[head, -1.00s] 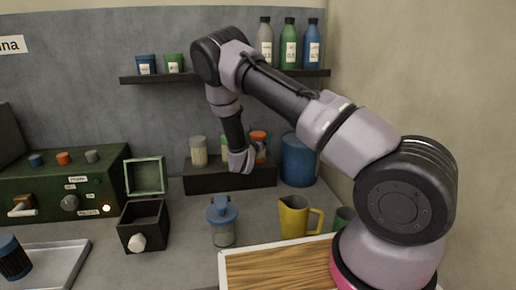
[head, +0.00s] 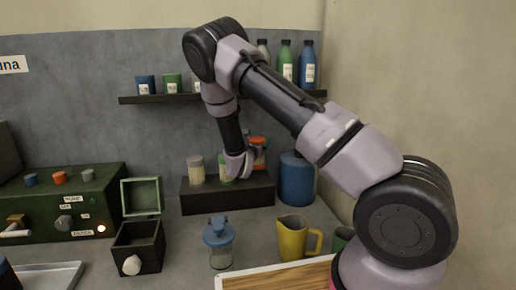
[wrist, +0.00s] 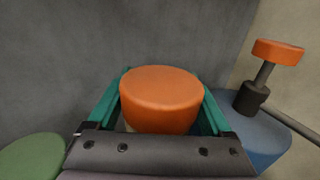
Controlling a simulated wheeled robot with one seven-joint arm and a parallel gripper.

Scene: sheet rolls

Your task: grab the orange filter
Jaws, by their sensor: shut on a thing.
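The orange filter (wrist: 161,95) is a round orange piece held between the teal fingers of my gripper (wrist: 161,104) in the wrist view. In the head view my gripper (head: 240,164) points down at the right part of the dark stand (head: 228,194). My gripper is shut on the filter. Part of the filter's lower body is hidden by the gripper.
A pale jar (head: 196,170) and a green jar (head: 225,168) stand left of the gripper. A blue barrel (head: 297,180) is close on the right. A shelf (head: 150,99) with cups and bottles is above. A yellow jug (head: 293,240) and a blue-topped jar (head: 219,240) stand in front.

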